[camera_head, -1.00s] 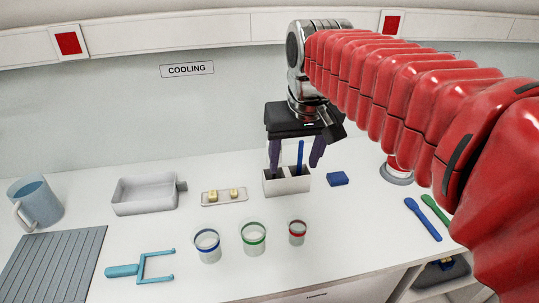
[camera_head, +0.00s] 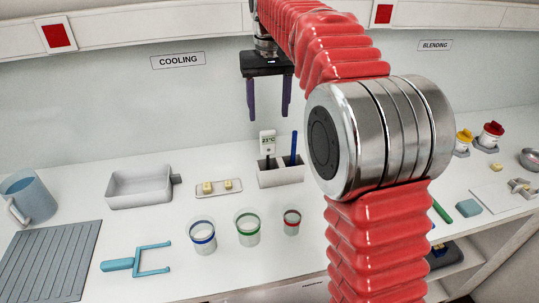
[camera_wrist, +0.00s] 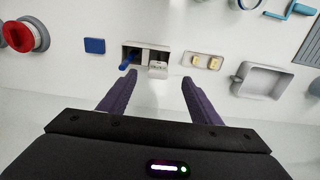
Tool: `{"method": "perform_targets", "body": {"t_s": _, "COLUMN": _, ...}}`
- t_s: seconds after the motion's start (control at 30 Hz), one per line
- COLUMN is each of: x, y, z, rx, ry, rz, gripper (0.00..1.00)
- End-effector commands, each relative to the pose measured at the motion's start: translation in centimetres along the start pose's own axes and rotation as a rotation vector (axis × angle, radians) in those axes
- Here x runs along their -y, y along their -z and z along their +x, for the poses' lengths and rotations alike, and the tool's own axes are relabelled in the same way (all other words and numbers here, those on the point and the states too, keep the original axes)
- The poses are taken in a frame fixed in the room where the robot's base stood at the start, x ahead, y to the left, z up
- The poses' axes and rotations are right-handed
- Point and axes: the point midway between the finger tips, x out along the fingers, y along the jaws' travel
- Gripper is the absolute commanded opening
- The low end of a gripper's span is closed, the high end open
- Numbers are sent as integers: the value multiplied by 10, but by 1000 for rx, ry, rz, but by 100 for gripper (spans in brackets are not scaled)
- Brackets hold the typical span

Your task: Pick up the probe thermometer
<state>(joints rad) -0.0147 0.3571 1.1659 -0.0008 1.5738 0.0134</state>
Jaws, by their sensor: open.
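The probe thermometer (camera_head: 267,142) is white with a dark display reading about 21°C. It stands upright in the left compartment of a white two-slot holder (camera_head: 285,176). A blue stick (camera_head: 294,148) stands in the right compartment. My gripper (camera_head: 270,116) is open and empty, pointing down above the holder, with its two dark purple fingers apart. In the wrist view, the thermometer's white top (camera_wrist: 158,70) shows beyond and between the fingertips (camera_wrist: 158,77), beside the blue stick (camera_wrist: 128,59).
A tray with two yellow cubes (camera_head: 219,188) and a grey open box (camera_head: 140,188) stand left of the holder. Several cups with coloured rims, including a green-rimmed one (camera_head: 247,228), stand in front. A blue block (camera_wrist: 94,45) lies beside the holder. Air around the gripper is clear.

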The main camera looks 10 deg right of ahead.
Motion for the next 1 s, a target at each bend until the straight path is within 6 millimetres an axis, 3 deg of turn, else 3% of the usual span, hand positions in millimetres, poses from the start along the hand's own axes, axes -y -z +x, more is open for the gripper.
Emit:
{"method": "perform_targets", "body": {"t_s": 0.1, "x": 0, "y": 15, "z": 8, "rx": 25, "ry": 0, "rz": 0, "gripper": 58}}
{"method": "perform_targets", "body": {"t_s": 0.3, "x": 0, "y": 25, "z": 14, "rx": 44, "ry": 0, "rz": 0, "gripper": 58}}
{"method": "perform_targets", "body": {"t_s": 0.73, "x": 0, "y": 25, "z": 17, "rx": 45, "ry": 0, "rz": 1, "gripper": 58}}
{"method": "perform_targets", "body": {"t_s": 1.0, "x": -1, "y": 23, "z": 48, "rx": 47, "ry": 0, "rz": 1, "gripper": 58}}
